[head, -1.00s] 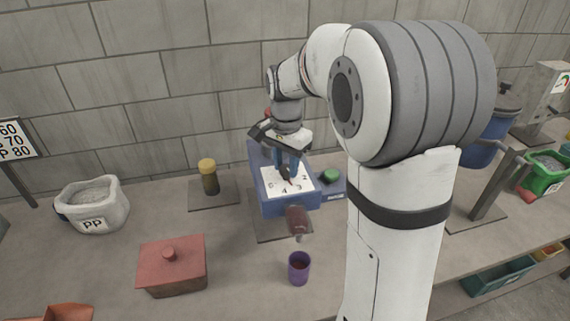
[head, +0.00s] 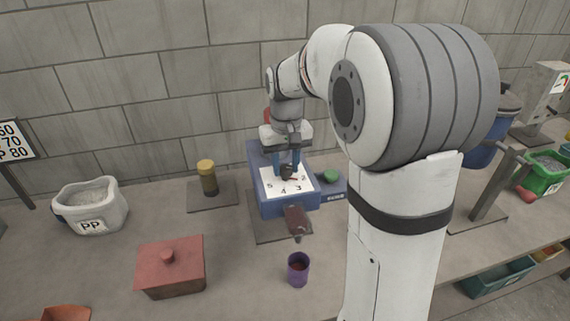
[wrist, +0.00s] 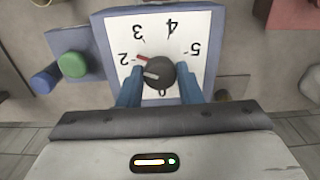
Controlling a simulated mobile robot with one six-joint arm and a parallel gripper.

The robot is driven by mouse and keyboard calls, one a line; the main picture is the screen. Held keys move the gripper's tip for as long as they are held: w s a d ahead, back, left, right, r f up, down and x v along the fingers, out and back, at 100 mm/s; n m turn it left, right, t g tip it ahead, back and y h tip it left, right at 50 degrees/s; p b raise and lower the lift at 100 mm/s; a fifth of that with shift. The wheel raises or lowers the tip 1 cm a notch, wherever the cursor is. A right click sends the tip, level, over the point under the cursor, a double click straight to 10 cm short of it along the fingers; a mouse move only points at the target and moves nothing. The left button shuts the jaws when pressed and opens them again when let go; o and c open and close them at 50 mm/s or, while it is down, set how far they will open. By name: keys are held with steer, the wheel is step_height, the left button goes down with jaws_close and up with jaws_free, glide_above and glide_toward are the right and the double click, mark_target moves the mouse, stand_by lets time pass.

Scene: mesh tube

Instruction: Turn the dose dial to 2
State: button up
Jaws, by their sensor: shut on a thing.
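The dose dial is a dark round knob (wrist: 160,73) on a white numbered face (wrist: 185,22) on top of a blue box (head: 270,207). My gripper (wrist: 159,78) is shut on the knob, one blue finger on each side. In the wrist view a red line (wrist: 144,58) runs from the knob's edge toward the 2. A pale mark on the knob points left, a little below the 2. In the head view my gripper (head: 287,168) comes down on the dial from above. The 1 is hidden by a finger.
A green button (wrist: 72,65) sits beside the dial box. A brown spout (head: 296,218) juts from the box's front above a purple cup (head: 298,268). A red lidded box (head: 172,268) and a yellow-capped jar (head: 207,177) stand to the left.

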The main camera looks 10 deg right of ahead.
mark_target(286, 168)
steer(key=shift+n, duration=1.2)
steer(key=shift+r, duration=0.1)
steer(key=o, duration=1)
step_height(286, 168, up, 8)
steer(key=shift+f+b, duration=0.15)
steer(key=shift+b, duration=0.2)
